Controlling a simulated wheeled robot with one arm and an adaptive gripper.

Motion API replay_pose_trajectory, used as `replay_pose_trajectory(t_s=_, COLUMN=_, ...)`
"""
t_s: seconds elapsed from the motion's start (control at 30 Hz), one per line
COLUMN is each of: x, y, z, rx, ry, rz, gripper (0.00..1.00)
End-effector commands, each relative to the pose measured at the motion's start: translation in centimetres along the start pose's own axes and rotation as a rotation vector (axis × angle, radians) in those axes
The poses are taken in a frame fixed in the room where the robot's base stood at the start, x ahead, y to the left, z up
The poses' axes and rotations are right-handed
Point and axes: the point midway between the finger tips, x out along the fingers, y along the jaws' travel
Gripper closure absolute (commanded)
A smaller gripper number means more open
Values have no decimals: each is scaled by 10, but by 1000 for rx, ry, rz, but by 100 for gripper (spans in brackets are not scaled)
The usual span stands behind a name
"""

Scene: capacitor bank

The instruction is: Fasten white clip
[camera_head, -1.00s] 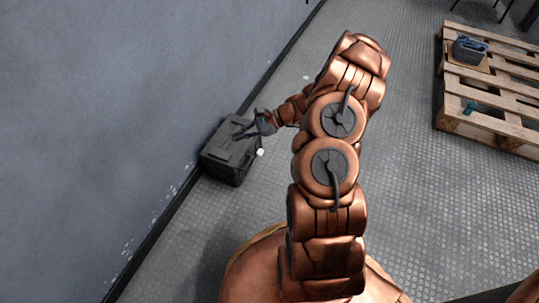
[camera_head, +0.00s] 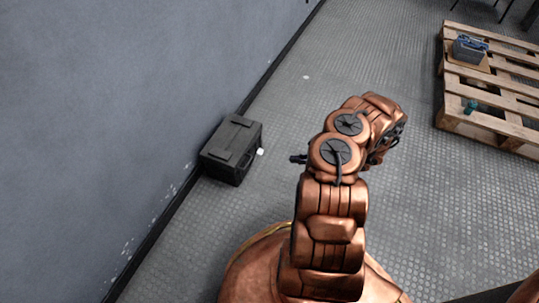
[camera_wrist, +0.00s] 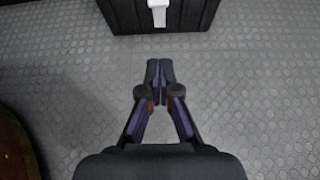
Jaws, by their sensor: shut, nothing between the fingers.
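A black case (camera_head: 230,153) stands on the floor against the wall, its lid looking closed. A small white clip (camera_head: 260,151) is on its right side and seems to stick out a little. In the wrist view the clip (camera_wrist: 159,13) is at the top centre, on the near face of the case (camera_wrist: 195,16). I cannot tell whether it is latched. My gripper (camera_wrist: 160,72) is shut and empty, apart from the case and pointing toward the clip. In the head view the gripper (camera_head: 298,159) is right of the case, mostly hidden by my arm.
The grey wall (camera_head: 120,110) is directly behind the case. A wooden pallet (camera_head: 490,125) at the right bears a dark box with blue parts (camera_head: 469,49) and a small teal item (camera_head: 471,107). The floor between the case and pallet is mostly clear.

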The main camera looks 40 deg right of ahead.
Motion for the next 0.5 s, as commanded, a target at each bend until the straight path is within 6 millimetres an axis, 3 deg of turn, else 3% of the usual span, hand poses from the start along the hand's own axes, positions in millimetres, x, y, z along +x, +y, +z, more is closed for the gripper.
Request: replay_pose_trajectory(t_s=0.5, x=91, y=2, z=-2, rx=-1, ry=-2, rz=6, gripper=100)
